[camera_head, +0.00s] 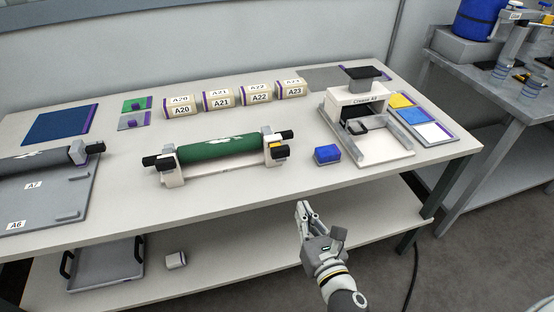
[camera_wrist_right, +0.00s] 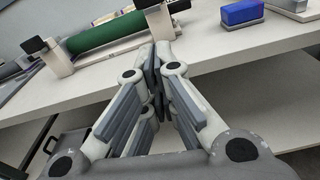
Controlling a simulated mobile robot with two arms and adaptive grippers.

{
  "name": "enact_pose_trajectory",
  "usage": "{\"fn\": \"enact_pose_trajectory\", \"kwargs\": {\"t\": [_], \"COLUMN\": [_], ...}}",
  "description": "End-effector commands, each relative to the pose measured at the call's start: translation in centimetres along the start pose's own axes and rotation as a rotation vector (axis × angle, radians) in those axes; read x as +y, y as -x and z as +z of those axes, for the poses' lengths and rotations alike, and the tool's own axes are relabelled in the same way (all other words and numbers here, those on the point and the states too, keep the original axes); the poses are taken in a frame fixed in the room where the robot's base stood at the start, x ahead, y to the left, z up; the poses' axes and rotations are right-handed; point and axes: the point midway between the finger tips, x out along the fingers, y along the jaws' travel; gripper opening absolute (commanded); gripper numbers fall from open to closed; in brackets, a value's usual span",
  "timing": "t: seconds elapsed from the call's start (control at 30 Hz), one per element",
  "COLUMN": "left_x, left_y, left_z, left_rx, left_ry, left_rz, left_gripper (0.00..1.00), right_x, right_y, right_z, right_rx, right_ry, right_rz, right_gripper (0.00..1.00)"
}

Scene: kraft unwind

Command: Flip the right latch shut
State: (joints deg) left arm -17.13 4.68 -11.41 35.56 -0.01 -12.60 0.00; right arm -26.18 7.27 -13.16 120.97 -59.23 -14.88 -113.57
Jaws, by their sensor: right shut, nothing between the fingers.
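The unwind stand (camera_head: 222,167) holds a green roll (camera_head: 216,147) lying across two white end brackets on the table. My right gripper (camera_head: 304,206) is in front of the table's front edge, below and right of the stand, clear of the latch. Its fingers are together and empty. In the right wrist view the closed fingertips (camera_wrist_right: 156,52) point toward the stand, and the green roll (camera_wrist_right: 108,33) shows beyond them. My left gripper is out of view.
A blue block (camera_head: 327,155) sits right of the stand, before the white crease press (camera_head: 365,120). Several labelled boxes (camera_head: 217,99) stand behind the roll. A grey board (camera_head: 45,190) lies at left. A lower shelf (camera_head: 215,262) runs beneath the tabletop.

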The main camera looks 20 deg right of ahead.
Motion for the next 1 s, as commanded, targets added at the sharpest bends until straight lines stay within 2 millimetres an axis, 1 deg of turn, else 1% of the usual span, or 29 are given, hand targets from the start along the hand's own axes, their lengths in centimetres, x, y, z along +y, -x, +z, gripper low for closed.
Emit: {"fn": "enact_pose_trajectory", "kwargs": {"t": [0.03, 0.1, 0.2, 0.53, 0.63, 0.77, 0.87, 1.0], "left_x": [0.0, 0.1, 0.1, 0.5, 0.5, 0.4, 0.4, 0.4], "left_y": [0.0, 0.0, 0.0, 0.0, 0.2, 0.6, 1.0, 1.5], "left_z": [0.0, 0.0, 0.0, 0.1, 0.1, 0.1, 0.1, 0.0], "left_rx": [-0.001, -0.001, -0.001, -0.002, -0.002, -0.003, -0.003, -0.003], "left_ry": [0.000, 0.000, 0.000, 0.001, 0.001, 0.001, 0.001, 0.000], "left_rz": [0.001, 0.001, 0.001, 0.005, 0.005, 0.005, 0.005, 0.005], "left_gripper": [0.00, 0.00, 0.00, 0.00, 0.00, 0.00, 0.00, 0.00], "right_x": [0.1, 0.2, 0.3, 0.3, 0.3, 0.3, 0.3, 0.3], "right_y": [0.2, 0.3, 0.4, 0.4, 0.1, -0.9, -2.3, -4.6], "right_z": [1.2, 2.3, 3.1, 3.3, 3.3, 3.5, 3.7, 3.9], "right_rx": [-0.023, -0.046, -0.062, -0.065, -0.065, -0.066, -0.066, -0.066], "right_ry": [0.038, 0.081, 0.113, 0.118, 0.117, 0.117, 0.117, 0.117], "right_rz": [0.001, 0.001, 0.000, 0.000, 0.000, 0.000, 0.000, -0.001], "right_gripper": [0.00, 0.00, 0.00, 0.00, 0.00, 0.00, 0.00, 0.00]}}
